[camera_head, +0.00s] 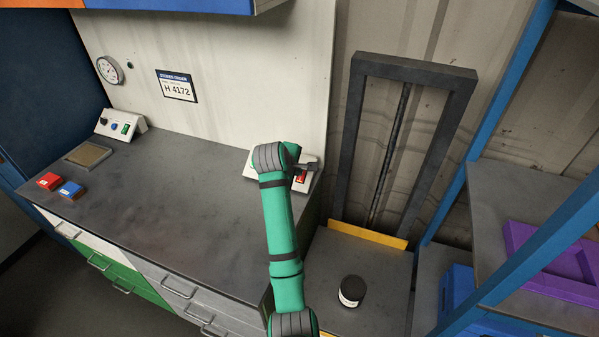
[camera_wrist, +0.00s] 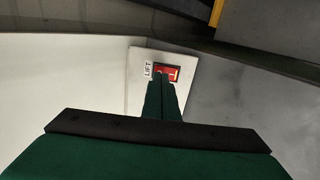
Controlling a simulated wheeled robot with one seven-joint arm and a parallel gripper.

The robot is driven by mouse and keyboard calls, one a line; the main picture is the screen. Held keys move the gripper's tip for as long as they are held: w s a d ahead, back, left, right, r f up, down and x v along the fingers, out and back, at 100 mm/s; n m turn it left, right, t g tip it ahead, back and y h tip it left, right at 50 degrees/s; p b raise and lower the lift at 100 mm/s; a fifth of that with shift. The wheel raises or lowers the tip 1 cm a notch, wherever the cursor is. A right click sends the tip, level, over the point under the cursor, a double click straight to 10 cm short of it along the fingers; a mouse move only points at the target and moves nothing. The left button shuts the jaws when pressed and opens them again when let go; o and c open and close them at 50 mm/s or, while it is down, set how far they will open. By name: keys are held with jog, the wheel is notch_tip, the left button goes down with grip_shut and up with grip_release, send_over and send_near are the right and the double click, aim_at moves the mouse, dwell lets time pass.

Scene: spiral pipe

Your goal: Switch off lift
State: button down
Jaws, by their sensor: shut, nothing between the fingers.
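The lift switch box is a white sloped panel (camera_wrist: 188,88) on the worktop, with a "LIFT" label (camera_wrist: 148,69) and a red rocker switch (camera_wrist: 172,73). In the head view the red switch (camera_head: 301,177) shows just beside the end of my green arm. My gripper (camera_wrist: 165,82) is shut and empty, its fingertips at the near edge of the red switch and covering part of it. I cannot tell whether they touch it. The lift has a dark upright frame (camera_head: 348,148) and a platform with a yellow edge (camera_head: 367,235).
A dark jar (camera_head: 352,291) stands on the lift platform. Red (camera_head: 49,181) and blue (camera_head: 71,189) blocks, a tray (camera_head: 88,155) and another switch box (camera_head: 121,124) are at the worktop's left. A blue-framed shelf (camera_head: 500,245) stands right. The worktop's middle is clear.

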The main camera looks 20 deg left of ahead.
jog(key=shift+x, duration=0.8)
jog(key=shift+d, duration=0.2)
jog(key=shift+w, duration=0.3)
jog(key=shift+f, duration=0.1)
jog(key=shift+s+f, duration=0.15)
jog(key=shift+s+d+f, duration=0.25)
jog(key=shift+s+f, duration=0.1)
jog(key=shift+s, duration=0.1)
jog(key=shift+s+a, duration=0.25)
jog(key=shift+a, duration=0.15)
